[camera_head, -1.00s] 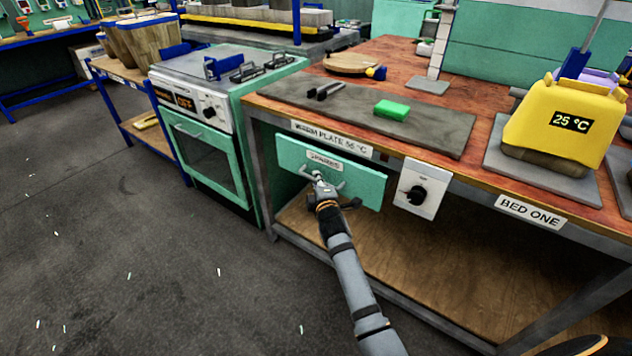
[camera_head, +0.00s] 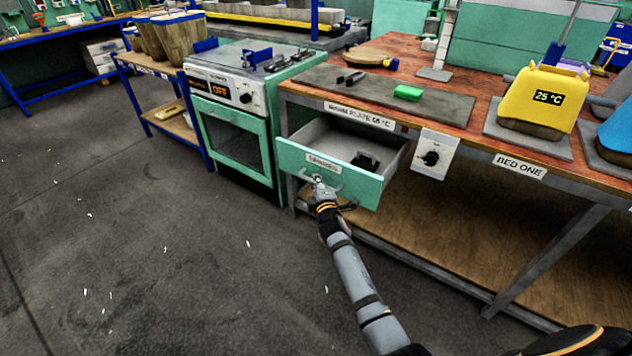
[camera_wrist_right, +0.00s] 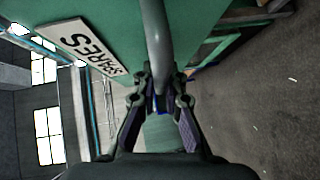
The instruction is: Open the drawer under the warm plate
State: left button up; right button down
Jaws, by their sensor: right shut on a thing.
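The green drawer (camera_head: 352,185) under the warm plate (camera_head: 440,110) stands pulled out from the bench, with its pale inside showing. A small black item (camera_head: 366,161) lies in it. My right gripper (camera_head: 318,186) is shut on the drawer's grey bar handle (camera_head: 336,187) at the front. In the right wrist view the fingers (camera_wrist_right: 160,98) close around the handle (camera_wrist_right: 157,45), beside the "SPARES" label (camera_wrist_right: 84,45). A green block (camera_head: 408,92) and a dark item (camera_head: 351,78) lie on the plate. My left gripper is not in view.
A stove (camera_head: 237,120) stands close left of the drawer. A dial box (camera_head: 432,155) hangs under the bench edge to the right. A yellow container (camera_head: 541,96) stands on the bench. The floor (camera_head: 150,260) in front is open.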

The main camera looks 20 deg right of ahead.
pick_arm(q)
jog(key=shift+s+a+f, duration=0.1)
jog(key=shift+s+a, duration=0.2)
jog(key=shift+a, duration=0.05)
pick_arm(e)
jog(key=shift+s+a, duration=0.25)
jog(key=c, duration=1.4)
grip_release()
jog(key=s+a+r, duration=0.1)
jog(key=s, duration=1)
jog(key=shift+s+a+r, duration=0.15)
jog(key=shift+s+r, duration=0.15)
jog(key=shift+s, duration=0.1)
